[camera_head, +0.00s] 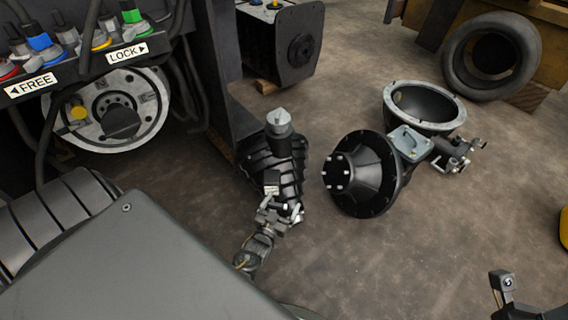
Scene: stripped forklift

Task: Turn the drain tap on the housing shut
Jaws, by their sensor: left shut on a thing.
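A dark ribbed housing (291,168) with a grey, pointed cap on its neck stands on the floor at the centre. My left gripper (274,205) is at the lower front of this housing, its arm coming up from below. It is shut on a small metal part there, which looks like the drain tap (294,209). The jaws hide most of the tap, so its handle angle cannot be made out. My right gripper (503,284) shows only in part at the lower right edge; its jaws cannot be judged.
A black flanged bell casing (357,180) and an open bowl-shaped casing (428,108) lie right of the housing. A panel with FREE and LOCK labels (128,53) is at upper left. A tyre (463,62) leans at upper right. The floor at lower right is mostly clear.

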